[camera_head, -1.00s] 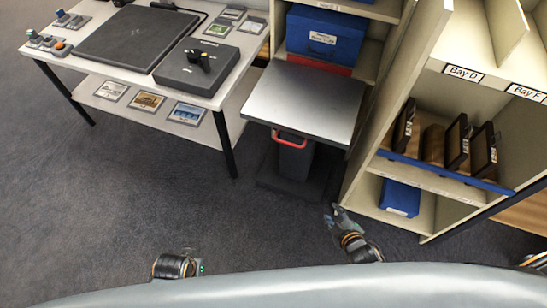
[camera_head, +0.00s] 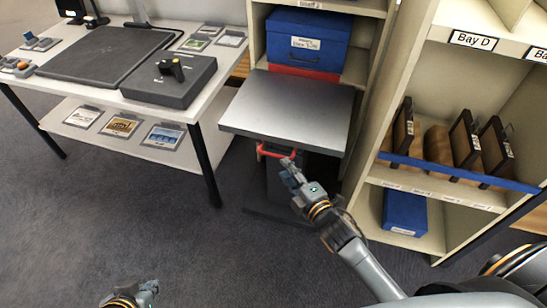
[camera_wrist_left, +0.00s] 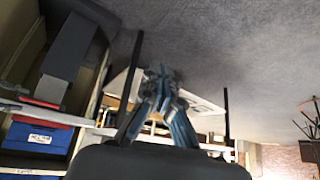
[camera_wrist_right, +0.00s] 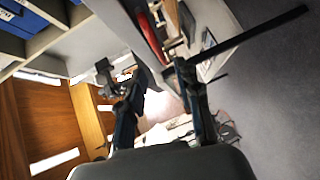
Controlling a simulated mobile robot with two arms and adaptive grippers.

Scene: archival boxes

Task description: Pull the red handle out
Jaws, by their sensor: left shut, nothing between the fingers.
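The red handle (camera_head: 275,151) sits under the front edge of the grey platform (camera_head: 290,108) in the head view. It also shows in the right wrist view as a red bar (camera_wrist_right: 148,36) beyond the fingers. My right gripper (camera_head: 291,172) is just in front of and slightly below the handle in the head view. Its fingers look spread and empty in the right wrist view (camera_wrist_right: 147,72). Whether a finger touches the handle I cannot tell. My left gripper (camera_head: 148,288) is low over the floor, far from the handle. Its fingers are shut and empty in the left wrist view (camera_wrist_left: 160,72).
A blue box (camera_head: 306,42) stands on the shelf behind the platform, above a red one. A shelf unit (camera_head: 430,186) with frames and another blue box stands close on the right. A white table (camera_head: 200,108) stands on the left. The floor between is clear.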

